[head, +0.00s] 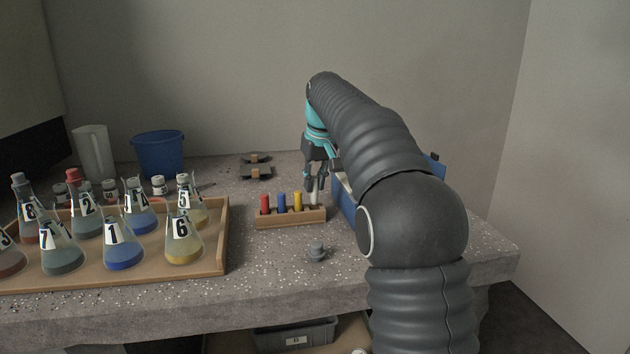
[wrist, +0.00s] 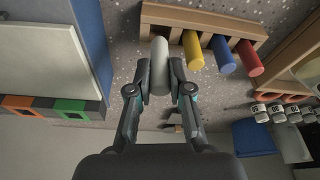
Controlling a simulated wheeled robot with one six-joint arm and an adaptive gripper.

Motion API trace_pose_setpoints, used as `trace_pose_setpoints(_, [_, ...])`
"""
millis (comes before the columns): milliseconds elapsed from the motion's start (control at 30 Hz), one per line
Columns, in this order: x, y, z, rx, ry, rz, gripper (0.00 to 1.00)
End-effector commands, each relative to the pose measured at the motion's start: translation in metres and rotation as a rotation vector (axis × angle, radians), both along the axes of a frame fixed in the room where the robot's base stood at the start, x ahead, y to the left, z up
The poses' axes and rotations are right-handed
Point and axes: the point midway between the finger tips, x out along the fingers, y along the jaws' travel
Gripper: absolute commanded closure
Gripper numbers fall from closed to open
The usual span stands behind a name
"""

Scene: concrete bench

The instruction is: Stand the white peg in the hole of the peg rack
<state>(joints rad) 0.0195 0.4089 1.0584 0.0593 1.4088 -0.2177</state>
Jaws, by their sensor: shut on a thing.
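The white peg (wrist: 159,62) is between the fingers of my gripper (wrist: 160,80), which is shut on it in the wrist view. In the head view the white peg (head: 314,196) shows upright below my gripper (head: 314,180), at the right end of the wooden peg rack (head: 290,218). The rack holds a red peg (head: 265,203), a blue peg (head: 282,202) and a yellow peg (head: 297,201). The white peg's lower end is at the rack's end beside the yellow peg. I cannot tell whether it is inside the hole.
A blue box (head: 345,200) stands close right of the rack, partly behind my arm. A grey stopper-like piece (head: 317,251) lies in front. A wooden tray (head: 217,260) of labelled flasks is on the left. A blue bucket (head: 158,154) stands at the back.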

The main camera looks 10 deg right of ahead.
Motion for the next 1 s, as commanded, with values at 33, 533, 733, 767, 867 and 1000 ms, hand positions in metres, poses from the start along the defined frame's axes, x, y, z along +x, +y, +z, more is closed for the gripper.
trace_pose_setpoints(33, [0.0,0.0,-0.001,0.0,0.0,0.0,1.0])
trace_pose_setpoints(533, [0.0,0.0,-0.009,0.0,0.0,0.0,1.0])
trace_pose_setpoints(733, [0.0,0.0,-0.012,0.0,0.0,0.0,1.0])
trace_pose_setpoints(767, [0.0,0.0,-0.012,0.0,0.0,0.0,1.0])
trace_pose_setpoints(867, [0.0,0.0,-0.014,0.0,0.0,0.0,1.0])
trace_pose_setpoints(1000, [0.0,0.0,-0.016,0.0,0.0,0.0,1.0])
